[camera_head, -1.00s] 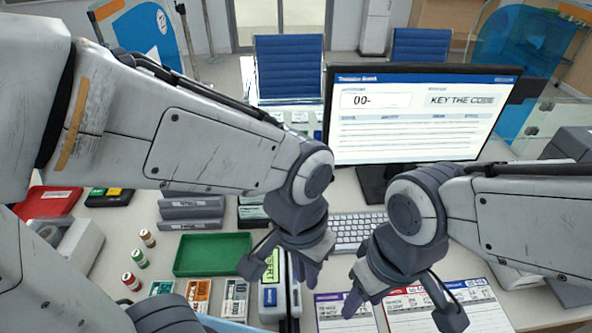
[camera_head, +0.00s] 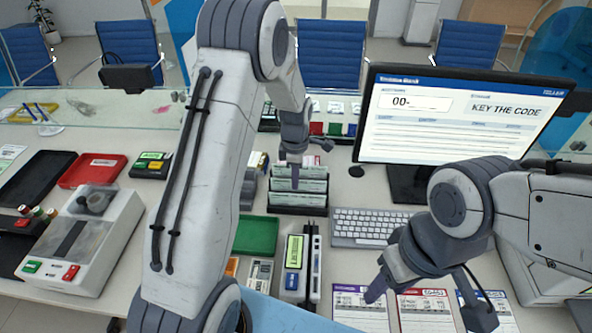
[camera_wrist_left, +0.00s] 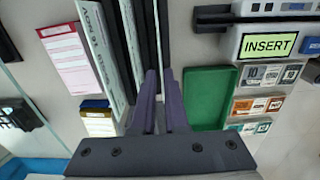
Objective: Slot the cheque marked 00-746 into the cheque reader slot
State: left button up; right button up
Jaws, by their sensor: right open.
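My left gripper (camera_head: 296,172) points down at a dark rack (camera_head: 297,210) of several upright pale-green cheques (camera_head: 298,186). In the left wrist view, its purple fingers (camera_wrist_left: 161,92) lie either side of a thin upright edge among the rack's dark dividers. I cannot tell whether they grip it. One cheque (camera_wrist_left: 103,55) faces the wrist camera, but its number is not legible. The cheque reader (camera_head: 294,268) has a lit green display, and its narrow slot (camera_head: 314,262) looks empty; the display reads INSERT in the left wrist view (camera_wrist_left: 268,45). My right gripper (camera_head: 428,302) is open above printed sheets.
A green tray (camera_head: 256,236) lies left of the reader, partly behind my left arm. A keyboard (camera_head: 370,227) and monitor (camera_head: 450,120) stand to the right; the screen shows "00-" and KEY THE CODE. A grey machine (camera_head: 85,235) and red tray (camera_head: 93,171) are at left.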

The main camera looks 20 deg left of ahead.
aim_at(296, 195)
pick_arm(q)
notch_tip(296, 195, down, 8)
jog(key=shift+r+p, duration=0.2)
jog(key=shift+p, duration=0.35)
grip_shut()
jog(key=shift+r, duration=0.15)
notch_tip(296, 195, up, 11)
jog(key=p, duration=0.8)
dwell(1.0)
jog(key=shift+r, duration=0.1)
